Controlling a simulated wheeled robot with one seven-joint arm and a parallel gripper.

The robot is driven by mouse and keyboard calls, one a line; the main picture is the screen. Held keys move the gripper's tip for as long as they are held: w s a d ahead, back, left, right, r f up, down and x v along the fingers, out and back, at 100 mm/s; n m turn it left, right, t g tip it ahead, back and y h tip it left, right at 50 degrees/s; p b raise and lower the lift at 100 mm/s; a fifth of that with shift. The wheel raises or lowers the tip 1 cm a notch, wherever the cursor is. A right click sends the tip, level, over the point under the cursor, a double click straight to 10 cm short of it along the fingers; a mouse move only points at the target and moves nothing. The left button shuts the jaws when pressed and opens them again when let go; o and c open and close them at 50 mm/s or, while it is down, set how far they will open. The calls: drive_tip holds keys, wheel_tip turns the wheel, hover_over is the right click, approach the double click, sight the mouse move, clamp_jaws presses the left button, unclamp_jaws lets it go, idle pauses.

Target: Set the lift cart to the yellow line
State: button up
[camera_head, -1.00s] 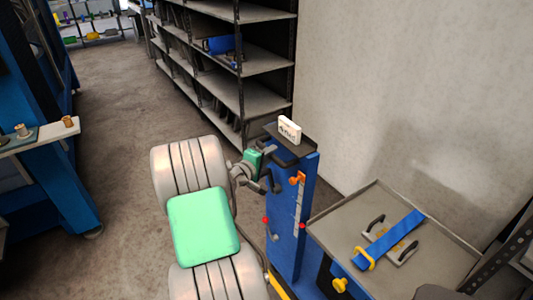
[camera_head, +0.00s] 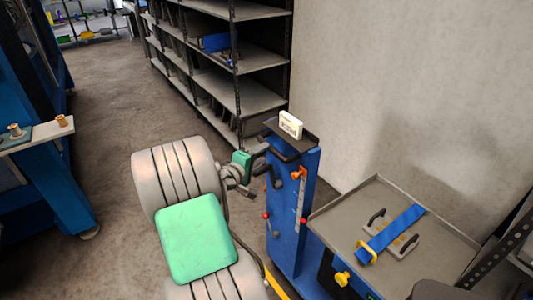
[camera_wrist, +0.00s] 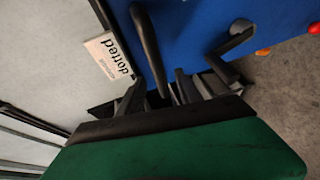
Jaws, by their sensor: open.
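The lift cart is a blue column (camera_head: 290,225) with a pale scale strip (camera_head: 302,200), an orange pointer (camera_head: 298,173) near its top and a grey platform (camera_head: 340,215) at its right. My green-bodied gripper (camera_head: 268,168) is open beside the column's upper left. In the wrist view, my gripper (camera_wrist: 178,98) faces the blue column (camera_wrist: 195,25), with a black handle bar (camera_wrist: 148,45) reaching down close to the fingers. I cannot tell whether they touch it.
A white labelled card (camera_head: 290,125) stands on the column's top. A plate with a blue strap (camera_head: 390,235) lies on the platform. Grey shelving (camera_head: 240,90) and a wall stand behind. Blue equipment (camera_head: 50,190) is at left, with open floor (camera_head: 110,110) between.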

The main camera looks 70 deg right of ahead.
drive_tip(key=v, duration=0.3)
drive_tip(key=shift+a+r, duration=0.1)
drive_tip(key=shift+a, duration=0.3)
